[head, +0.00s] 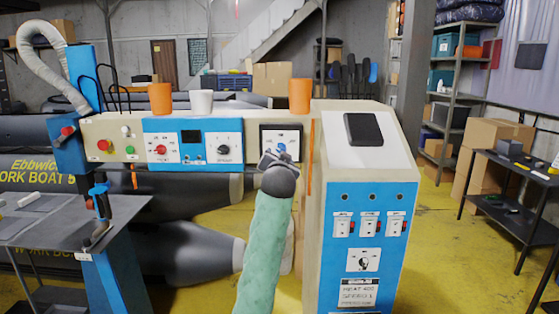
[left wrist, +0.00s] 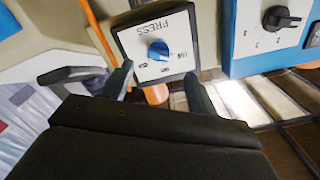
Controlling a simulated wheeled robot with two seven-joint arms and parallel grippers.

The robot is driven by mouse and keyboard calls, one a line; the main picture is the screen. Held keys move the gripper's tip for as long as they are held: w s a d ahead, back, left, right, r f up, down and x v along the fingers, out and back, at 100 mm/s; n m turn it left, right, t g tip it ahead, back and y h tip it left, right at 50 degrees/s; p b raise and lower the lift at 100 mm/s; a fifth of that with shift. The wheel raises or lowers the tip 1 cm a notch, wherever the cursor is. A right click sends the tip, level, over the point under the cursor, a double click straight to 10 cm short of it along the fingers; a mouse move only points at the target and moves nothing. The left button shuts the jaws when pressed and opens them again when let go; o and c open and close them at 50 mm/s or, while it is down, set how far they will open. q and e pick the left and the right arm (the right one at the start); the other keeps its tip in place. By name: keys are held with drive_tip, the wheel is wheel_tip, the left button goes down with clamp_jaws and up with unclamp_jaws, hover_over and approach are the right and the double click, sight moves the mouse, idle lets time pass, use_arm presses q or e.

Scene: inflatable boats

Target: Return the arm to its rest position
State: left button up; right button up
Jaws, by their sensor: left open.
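My left arm (head: 264,250), in a green sleeve, reaches up from the bottom middle of the head view to the machine's control panel. My left gripper (head: 270,160) is just in front of the lower part of the press panel (head: 280,131). In the left wrist view my gripper (left wrist: 158,76) has its two fingers apart, with nothing held between them. The blue press knob (left wrist: 158,50) shows just beyond the fingertips, and I cannot tell if they touch it. My right gripper is in neither view.
The beige and blue control beam (head: 208,144) runs across the left and joins a control cabinet (head: 364,190) on the right. Two orange cups (head: 160,98) (head: 299,96) and a white cup (head: 201,102) stand on top. A grey side table (head: 60,225) is at left, a black table (head: 515,190) at right.

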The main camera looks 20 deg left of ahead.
use_arm(q)
drive_tip(key=s+d+f+g+h, duration=0.25)
drive_tip(key=s+f, duration=0.35)
drive_tip(key=f, duration=0.8)
drive_tip(key=s+d+f+g+h, duration=0.1)
drive_tip(key=s+d+f+g, duration=0.45)
drive_tip(key=f, duration=0.95)
drive_tip(key=s+d+f+g+h, duration=0.1)
drive_tip(key=s+f+h, duration=0.1)
drive_tip(key=s+f, duration=0.9)
drive_tip(key=s+d+f+g, duration=0.1)
drive_tip(key=s+f+g, duration=0.6)
drive_tip(key=s+f, duration=2.4)
drive_tip(key=s, duration=0.3)
drive_tip(key=shift+s+n, duration=0.3)
drive_tip(key=shift+s, duration=0.05)
